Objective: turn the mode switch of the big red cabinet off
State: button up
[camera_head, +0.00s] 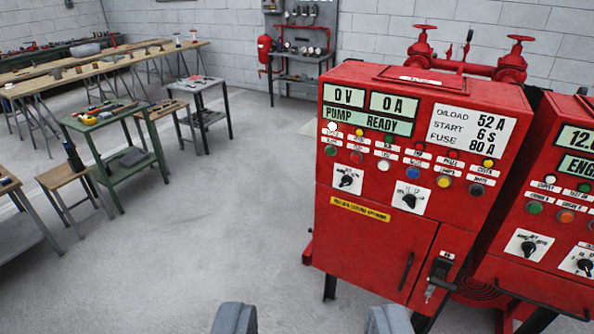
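The big red cabinet (375,248) stands right of centre, with displays reading 0 V, 0 A and PUMP READY. Its front has two black rotary switches on white plates, a left one (347,180) and a right one (410,200). Their labels are too small to read, so I cannot tell which is the mode switch. A dark lever handle (440,275) is on the lower right panel. My gripper (312,322) shows as two grey fingertips at the bottom edge, wide apart with nothing between them. It is in front of the cabinet and not touching it.
A second red cabinet (545,215) with its own rotary switches stands close on the right. Red pipes with handwheels (425,40) are behind. A green table (105,125), small stools and long workbenches (95,65) stand at left. The grey floor (220,225) between is clear.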

aim_at(346, 180)
jog(key=u, duration=0.1)
jog(key=i, duration=1.35)
jog(key=z, duration=0.4)
